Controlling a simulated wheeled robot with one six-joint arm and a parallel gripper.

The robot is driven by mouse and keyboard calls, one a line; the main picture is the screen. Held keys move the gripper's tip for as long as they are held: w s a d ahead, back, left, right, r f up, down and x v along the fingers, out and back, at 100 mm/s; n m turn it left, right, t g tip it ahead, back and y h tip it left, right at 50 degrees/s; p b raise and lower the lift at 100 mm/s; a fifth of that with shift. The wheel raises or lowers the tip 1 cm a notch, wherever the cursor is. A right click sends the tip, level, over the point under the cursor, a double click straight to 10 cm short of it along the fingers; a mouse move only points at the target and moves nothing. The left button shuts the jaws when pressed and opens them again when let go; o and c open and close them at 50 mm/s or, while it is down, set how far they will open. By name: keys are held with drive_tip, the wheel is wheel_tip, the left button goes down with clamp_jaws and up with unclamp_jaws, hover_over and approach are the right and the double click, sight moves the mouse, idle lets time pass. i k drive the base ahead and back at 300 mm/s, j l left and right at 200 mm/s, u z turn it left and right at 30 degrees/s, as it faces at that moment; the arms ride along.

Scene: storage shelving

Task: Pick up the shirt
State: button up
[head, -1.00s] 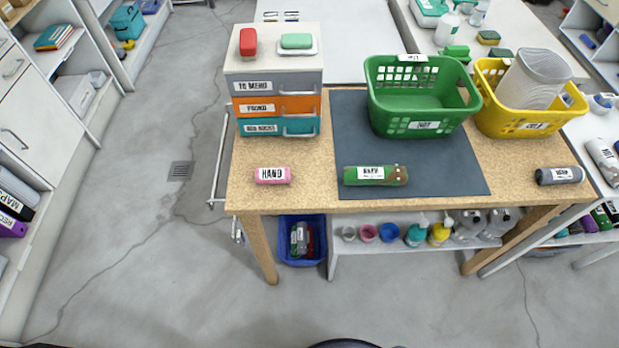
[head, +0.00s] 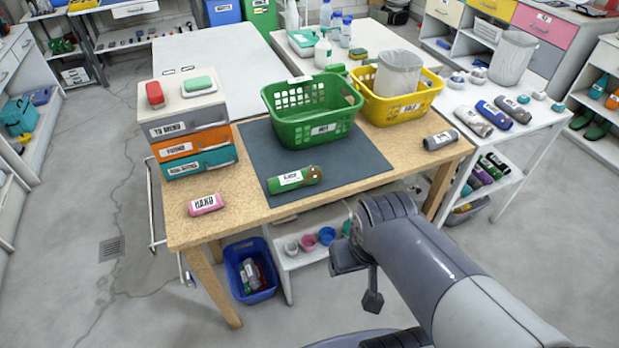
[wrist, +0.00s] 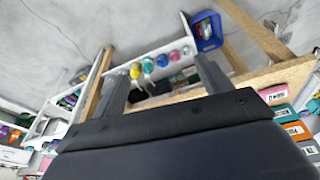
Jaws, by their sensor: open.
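Three labelled rolled bundles lie on the wooden table (head: 240,212). None is plainly marked as the shirt. A pink roll (head: 206,204) is at the front left, a green roll (head: 295,179) with a brown end lies on the dark mat (head: 345,168), and a dark grey roll (head: 440,140) is at the right end. My gripper (head: 358,280) is in front of the table, apart from every roll. It also shows in the wrist view (wrist: 162,85), with its fingers spread and nothing between them.
A green basket (head: 315,138) and a yellow basket (head: 408,108) holding a whitish container stand at the back of the table. A drawer unit (head: 180,103) stands at the left. A low shelf with cups and a blue bin (head: 236,272) are below.

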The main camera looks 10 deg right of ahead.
sight(311, 175)
drive_tip(key=i+l+u, duration=0.15)
drive_tip(key=i+l+z, duration=0.25)
drive_tip(key=i+l, duration=0.4)
drive_tip(key=l, duration=0.1)
